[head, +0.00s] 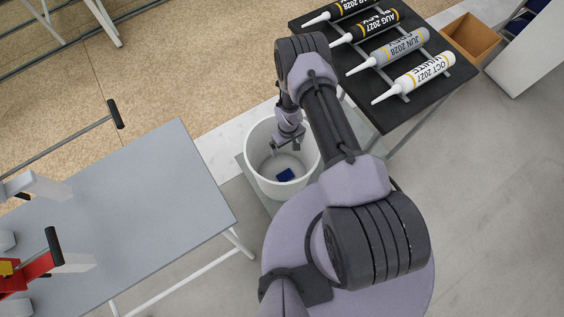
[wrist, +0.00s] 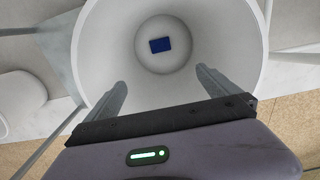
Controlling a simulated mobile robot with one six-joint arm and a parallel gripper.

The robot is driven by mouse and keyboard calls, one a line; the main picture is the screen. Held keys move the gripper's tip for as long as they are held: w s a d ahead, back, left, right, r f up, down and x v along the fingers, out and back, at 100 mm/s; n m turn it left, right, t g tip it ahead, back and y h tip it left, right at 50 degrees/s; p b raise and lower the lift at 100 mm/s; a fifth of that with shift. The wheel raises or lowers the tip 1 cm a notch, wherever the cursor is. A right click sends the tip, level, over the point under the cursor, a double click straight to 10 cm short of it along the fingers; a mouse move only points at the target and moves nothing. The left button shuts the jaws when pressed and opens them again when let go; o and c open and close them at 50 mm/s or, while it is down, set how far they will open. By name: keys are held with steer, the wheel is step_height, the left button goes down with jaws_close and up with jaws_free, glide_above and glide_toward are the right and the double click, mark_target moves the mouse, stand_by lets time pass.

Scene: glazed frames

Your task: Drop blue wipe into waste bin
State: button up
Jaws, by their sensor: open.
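The waste bin (head: 263,186) is a round white open bucket on the floor between two tables. It also fills much of the wrist view (wrist: 105,55). The blue wipe (head: 285,175) is a small dark blue rectangle lying flat on the bin's bottom, and it shows whole in the wrist view (wrist: 160,44). My gripper (wrist: 160,85) is open and empty, its two fingers spread wide over the bin. In the head view my gripper (head: 285,146) is at the bin's mouth, above the wipe and apart from it.
A grey table (head: 120,220) with a red and yellow tool (head: 30,272) stands at left. A dark table (head: 440,85) with several labelled cartridges (head: 413,77) stands at upper right. A wooden box (head: 470,38) is beyond it. Grey floor at right is clear.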

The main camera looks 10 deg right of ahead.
step_height(320, 180, up, 18)
steer(key=p, duration=0.5)
steer(key=shift+f, duration=0.25)
